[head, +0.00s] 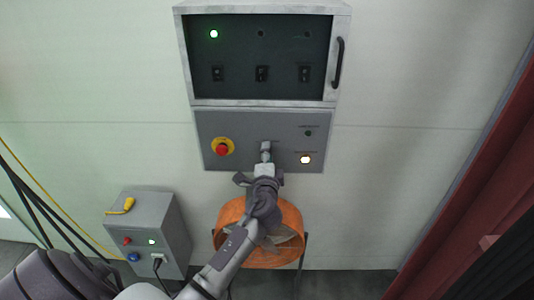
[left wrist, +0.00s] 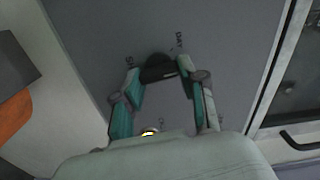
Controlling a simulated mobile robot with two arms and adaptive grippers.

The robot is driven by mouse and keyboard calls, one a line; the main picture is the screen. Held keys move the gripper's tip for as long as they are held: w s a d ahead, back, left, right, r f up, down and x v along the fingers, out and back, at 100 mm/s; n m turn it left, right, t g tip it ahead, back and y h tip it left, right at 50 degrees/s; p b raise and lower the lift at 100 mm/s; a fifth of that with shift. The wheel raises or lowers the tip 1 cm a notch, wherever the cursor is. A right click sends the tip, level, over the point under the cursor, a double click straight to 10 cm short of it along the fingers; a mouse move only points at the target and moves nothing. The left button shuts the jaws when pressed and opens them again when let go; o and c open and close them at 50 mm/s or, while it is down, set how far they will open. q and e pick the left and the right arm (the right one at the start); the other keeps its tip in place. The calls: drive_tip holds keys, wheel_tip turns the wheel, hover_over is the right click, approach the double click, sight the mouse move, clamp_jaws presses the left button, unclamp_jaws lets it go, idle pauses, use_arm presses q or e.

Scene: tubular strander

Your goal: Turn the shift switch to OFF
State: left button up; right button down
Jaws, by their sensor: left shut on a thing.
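The shift switch shows in the left wrist view as a dark rotary knob (left wrist: 158,68) on the grey panel, with a "DAY" label beside it and other lettering only partly readable. My left gripper (left wrist: 161,73) has its two green-padded fingers on either side of the knob, shut on it. In the head view my left gripper (head: 266,153) reaches up to the lower grey panel (head: 236,123) and hides most of the switch. I cannot read which position the knob points to. My right gripper is not in view.
A red emergency button (head: 222,150) on a yellow ring sits left of the gripper, and a lit lamp (head: 305,160) to its right. Above is a framed dark panel with a handle (head: 338,63). An orange fan (head: 290,218) and a grey box (head: 153,222) stand below.

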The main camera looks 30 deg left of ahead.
use_arm(q)
drive_tip(key=shift+m, duration=0.6)
drive_tip(key=shift+f, duration=0.1)
drive_tip(key=o, duration=1.1)
drive_tip(key=shift+o, duration=0.2)
drive_tip(key=v, duration=1.2)
